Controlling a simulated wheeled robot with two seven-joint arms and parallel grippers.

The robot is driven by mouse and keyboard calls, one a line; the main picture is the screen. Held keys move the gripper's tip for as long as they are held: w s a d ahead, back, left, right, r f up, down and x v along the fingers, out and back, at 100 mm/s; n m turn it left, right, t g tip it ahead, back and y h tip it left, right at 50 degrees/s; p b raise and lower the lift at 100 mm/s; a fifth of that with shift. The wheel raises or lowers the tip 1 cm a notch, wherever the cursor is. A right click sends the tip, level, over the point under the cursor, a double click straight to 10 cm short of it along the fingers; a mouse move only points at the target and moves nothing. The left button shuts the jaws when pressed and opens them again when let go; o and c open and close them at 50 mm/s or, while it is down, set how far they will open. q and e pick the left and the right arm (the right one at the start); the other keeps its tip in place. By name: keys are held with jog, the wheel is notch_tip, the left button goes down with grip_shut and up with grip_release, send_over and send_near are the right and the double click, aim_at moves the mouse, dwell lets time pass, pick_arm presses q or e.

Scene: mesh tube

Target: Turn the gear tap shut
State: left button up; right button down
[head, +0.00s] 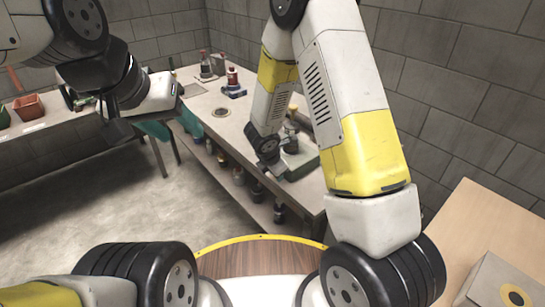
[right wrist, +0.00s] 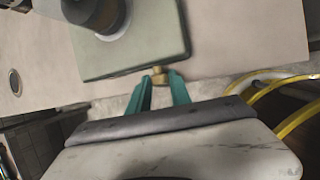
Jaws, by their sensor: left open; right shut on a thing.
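The gear tap shows as a small brass piece (right wrist: 160,77) at the edge of a grey-green base (right wrist: 150,56) in the right wrist view. My right gripper (right wrist: 162,84) has its teal fingers on either side of the brass piece, shut on it. A dark round part (right wrist: 94,12) stands on the base. In the head view the base (head: 303,163) sits on the bench, partly behind my right arm; the brass piece cannot be made out there. My left gripper (head: 172,126) is open, its teal fingers apart, left of the bench and away from the tap.
The bench (head: 210,100) carries a red-topped bottle (head: 232,76) and has a round hole (head: 221,112). Several dark items stand on the shelf below. A red bin (head: 29,108) is on the left table.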

dwell(0.7)
jog(key=c, duration=1.5)
grip_release()
jog(key=shift+o, duration=0.2)
jog(key=shift+r, duration=0.1)
jog(key=v, duration=0.7)
jog(key=shift+s+r, duration=0.2)
jog(key=shift+s, duration=0.1)
jog(key=shift+d, duration=0.1)
